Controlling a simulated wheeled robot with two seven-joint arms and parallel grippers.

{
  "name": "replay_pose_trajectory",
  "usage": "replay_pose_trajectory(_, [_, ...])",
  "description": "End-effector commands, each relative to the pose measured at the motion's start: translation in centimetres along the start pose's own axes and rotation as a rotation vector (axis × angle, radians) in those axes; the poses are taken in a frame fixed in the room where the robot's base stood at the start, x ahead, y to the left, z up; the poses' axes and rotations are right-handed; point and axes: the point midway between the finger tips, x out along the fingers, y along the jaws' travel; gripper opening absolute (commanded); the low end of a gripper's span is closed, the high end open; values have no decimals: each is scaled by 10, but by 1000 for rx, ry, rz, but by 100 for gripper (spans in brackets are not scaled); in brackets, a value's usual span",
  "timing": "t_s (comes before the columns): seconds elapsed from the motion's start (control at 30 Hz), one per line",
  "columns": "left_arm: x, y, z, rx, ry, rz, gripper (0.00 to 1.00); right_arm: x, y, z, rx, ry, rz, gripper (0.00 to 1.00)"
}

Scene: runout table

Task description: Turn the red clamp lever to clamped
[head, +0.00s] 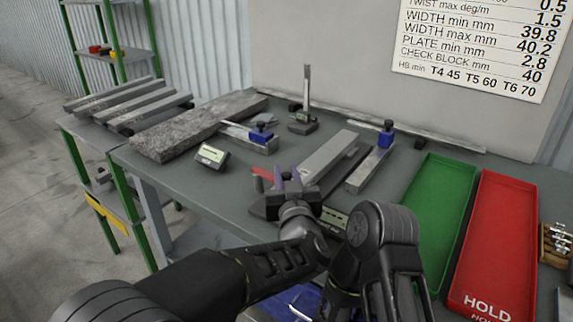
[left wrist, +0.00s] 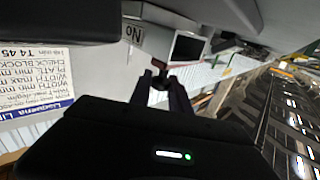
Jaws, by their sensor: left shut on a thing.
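The red clamp lever (head: 263,173) shows as a short red piece over the dark fixture on the grey bench, just left of my left gripper. My left gripper (head: 285,177) reaches over the fixture from the front and is shut on the lever; its fingers hide part of it. In the left wrist view the fingertips (left wrist: 160,82) are close together around a small dark part, and no red shows. A long grey bar (head: 328,152) lies behind the gripper. I cannot read the lever's exact angle. My right gripper is not seen.
A small display box (head: 211,156) and a granite slab (head: 190,128) lie to the left. A green tray (head: 437,210) and a red HOLD tray (head: 497,235) fill the right side.

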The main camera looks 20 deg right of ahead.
Motion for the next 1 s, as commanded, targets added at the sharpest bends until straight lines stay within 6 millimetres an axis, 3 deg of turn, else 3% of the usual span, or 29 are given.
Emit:
replay_pose_trajectory(0.5, [-3, 0, 0, 0, 0, -11, 0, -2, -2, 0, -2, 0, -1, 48])
replay_pose_trajectory(0.53, [-3, 0, 0, 0, 0, -11, 24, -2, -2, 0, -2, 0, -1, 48])
replay_pose_trajectory(0.8, [-3, 0, 0, 0, -1, -9, 45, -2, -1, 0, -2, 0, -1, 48])
replay_pose_trajectory(1.0, [-3, 1, 1, 1, -1, -8, 45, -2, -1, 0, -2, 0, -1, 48])
